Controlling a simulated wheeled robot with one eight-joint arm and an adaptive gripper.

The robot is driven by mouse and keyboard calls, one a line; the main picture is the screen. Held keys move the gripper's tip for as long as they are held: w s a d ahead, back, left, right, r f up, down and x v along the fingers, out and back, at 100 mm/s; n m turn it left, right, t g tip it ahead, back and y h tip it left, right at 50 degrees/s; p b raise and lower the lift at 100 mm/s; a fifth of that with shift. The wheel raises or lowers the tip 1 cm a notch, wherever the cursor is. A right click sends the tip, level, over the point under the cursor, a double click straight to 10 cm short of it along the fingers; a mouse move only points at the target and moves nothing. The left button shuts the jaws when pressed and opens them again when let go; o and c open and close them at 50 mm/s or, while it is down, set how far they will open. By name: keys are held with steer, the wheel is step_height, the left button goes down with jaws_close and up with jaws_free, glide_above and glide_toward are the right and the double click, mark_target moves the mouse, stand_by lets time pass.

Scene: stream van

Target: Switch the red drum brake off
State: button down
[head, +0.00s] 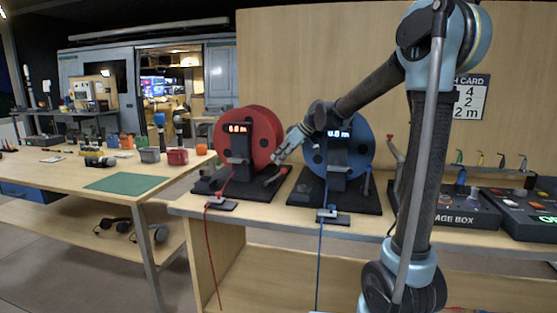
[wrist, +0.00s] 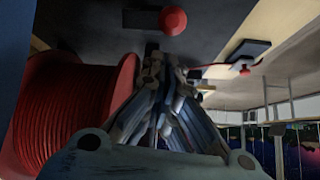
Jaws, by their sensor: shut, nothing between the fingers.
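The red drum (head: 262,135) stands on a black base with a small lit display on its front. Its brake lever is a short arm with a red knob (head: 283,171), low at the drum's right front; the lever looks tilted. My gripper (head: 280,158) is beside the drum's right side, just above the knob, with its fingers shut and empty. In the wrist view the fingertips (wrist: 164,62) point toward the round red knob (wrist: 173,20), with a small visible gap. The red drum's wound cable (wrist: 75,110) fills the left there. I cannot tell the lever's exact setting.
The blue drum (head: 362,148) stands close on the right, partly behind my arm. A red cable (head: 210,250) and a blue cable (head: 320,260) hang over the bench front. A stage box (head: 465,212) sits farther right. A side table with a green mat (head: 127,183) is left.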

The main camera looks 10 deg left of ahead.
step_height(320, 180, up, 10)
stand_by(0.7)
steer(key=shift+w+f, duration=0.1)
